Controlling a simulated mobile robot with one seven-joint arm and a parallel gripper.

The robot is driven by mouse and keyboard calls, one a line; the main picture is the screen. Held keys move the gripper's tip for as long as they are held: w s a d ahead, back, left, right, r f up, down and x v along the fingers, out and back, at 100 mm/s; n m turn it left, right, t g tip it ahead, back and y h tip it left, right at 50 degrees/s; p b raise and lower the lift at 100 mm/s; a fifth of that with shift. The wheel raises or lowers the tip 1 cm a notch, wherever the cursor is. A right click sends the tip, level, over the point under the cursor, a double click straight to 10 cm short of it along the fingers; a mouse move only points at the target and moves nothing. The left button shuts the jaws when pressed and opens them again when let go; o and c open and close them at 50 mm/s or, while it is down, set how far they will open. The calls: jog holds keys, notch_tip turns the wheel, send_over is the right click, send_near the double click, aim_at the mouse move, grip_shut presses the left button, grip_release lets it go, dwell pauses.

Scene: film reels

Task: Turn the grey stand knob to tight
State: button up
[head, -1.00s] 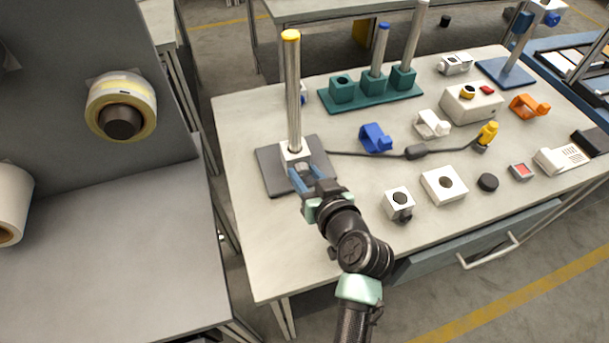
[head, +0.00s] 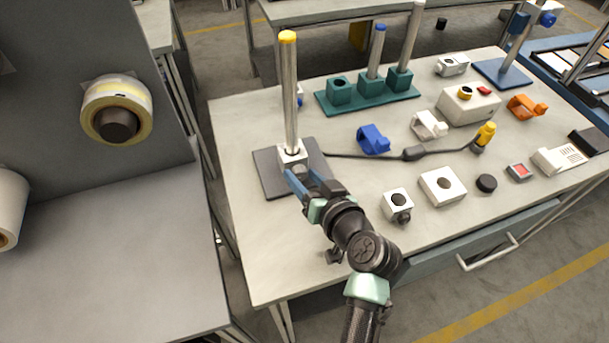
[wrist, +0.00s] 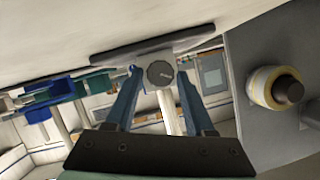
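The grey stand has a flat dark grey base (head: 268,178), a pale block (head: 290,152) and an upright metal pole (head: 290,95) with a yellow cap. Its round dark grey knob (wrist: 160,74) faces the wrist camera, with a small pale mark on its face. My gripper (wrist: 158,76) is open, with one blue finger on each side of the knob and a visible gap at both sides. I cannot tell whether the tips reach past the knob's face. In the head view my gripper (head: 302,176) is at the near side of the block and mostly hides the knob.
A black cable with an inline switch (head: 414,153) runs right from behind the stand. A blue clamp (head: 374,139), a teal rack (head: 340,101) and a white block with a dark knob (head: 397,204) stand to the right. The table left of the base is clear.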

jog(key=v, duration=1.3)
dwell(0.4)
